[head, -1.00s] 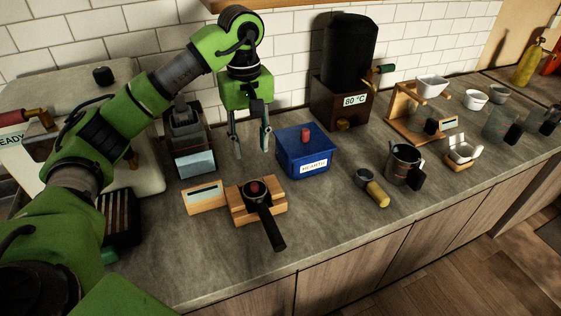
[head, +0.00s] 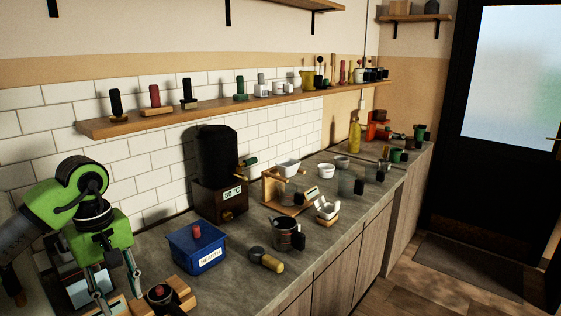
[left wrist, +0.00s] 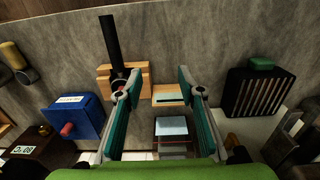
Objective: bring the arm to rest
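My left gripper (head: 118,290) hangs fingers down at the lower left of the head view, on my green left arm. In the left wrist view its two fingers (left wrist: 157,90) stand well apart with nothing between them, so it is open and empty. It is above the counter, close to the wooden block with the portafilter (head: 160,293). The portafilter also shows in the left wrist view (left wrist: 109,40), its black handle pointing away. My right gripper is in neither view.
A blue box (head: 197,248) with a red knob stands right of the gripper. Beyond it are a dark dispenser (head: 222,200) marked 80 °C, a metal pitcher (head: 286,234) and a wooden stand (head: 281,189). A wall shelf (head: 240,105) runs above. A slotted black box (left wrist: 256,92) shows in the left wrist view.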

